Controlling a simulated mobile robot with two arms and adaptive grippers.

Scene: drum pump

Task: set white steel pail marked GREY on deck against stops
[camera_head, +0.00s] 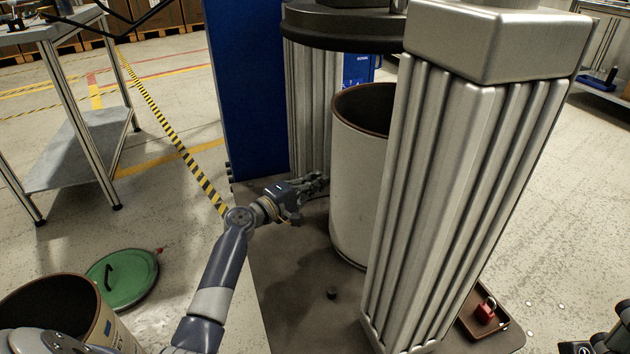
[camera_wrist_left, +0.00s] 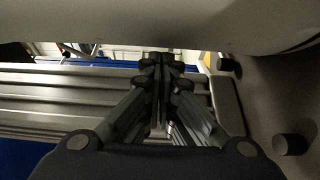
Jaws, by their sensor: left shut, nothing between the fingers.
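A tall white pail (camera_head: 352,190) with a dark rim and brown inside stands upright on the brown deck (camera_head: 290,285), partly hidden by a ribbed metal column. No GREY marking shows on its visible side.
The ribbed column (camera_head: 450,170) blocks the right of the deck. A round dark head (camera_head: 340,28) overhangs behind the pail, near a blue panel (camera_head: 245,90). Another open pail (camera_head: 110,325) and a green lid (camera_head: 125,280) are on the floor at left. A red padlock (camera_head: 485,311) lies front right.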

